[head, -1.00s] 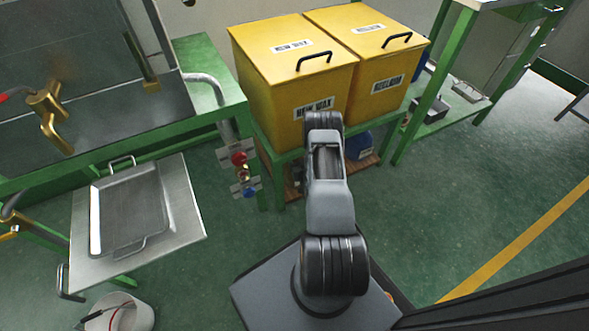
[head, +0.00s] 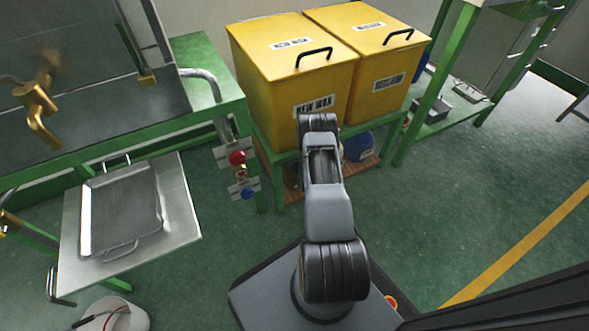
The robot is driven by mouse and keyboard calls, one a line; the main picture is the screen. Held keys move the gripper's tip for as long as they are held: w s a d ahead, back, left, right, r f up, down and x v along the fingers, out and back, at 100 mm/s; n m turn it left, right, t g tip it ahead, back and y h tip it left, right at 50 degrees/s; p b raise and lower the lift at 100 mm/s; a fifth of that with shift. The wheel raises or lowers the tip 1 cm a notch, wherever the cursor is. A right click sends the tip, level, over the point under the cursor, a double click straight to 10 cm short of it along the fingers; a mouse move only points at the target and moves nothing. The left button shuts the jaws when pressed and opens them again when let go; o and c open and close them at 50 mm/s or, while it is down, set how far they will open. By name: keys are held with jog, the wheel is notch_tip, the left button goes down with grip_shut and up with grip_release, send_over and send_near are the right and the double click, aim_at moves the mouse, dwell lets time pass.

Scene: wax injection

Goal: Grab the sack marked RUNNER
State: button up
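I see no sack marked RUNNER in the head view. My arm reaches forward from my base toward the front of the left bin. My gripper is not visible; the arm's far end hides it or it lies out of sight.
A metal tray (head: 122,212) lies on a steel side table (head: 178,205) at the left. A white bucket (head: 132,316) stands below it. Red and blue valves (head: 237,158) stick out beside the bin stand. A blue round object (head: 358,146) sits under the bins. Green floor (head: 450,200) is clear at right.

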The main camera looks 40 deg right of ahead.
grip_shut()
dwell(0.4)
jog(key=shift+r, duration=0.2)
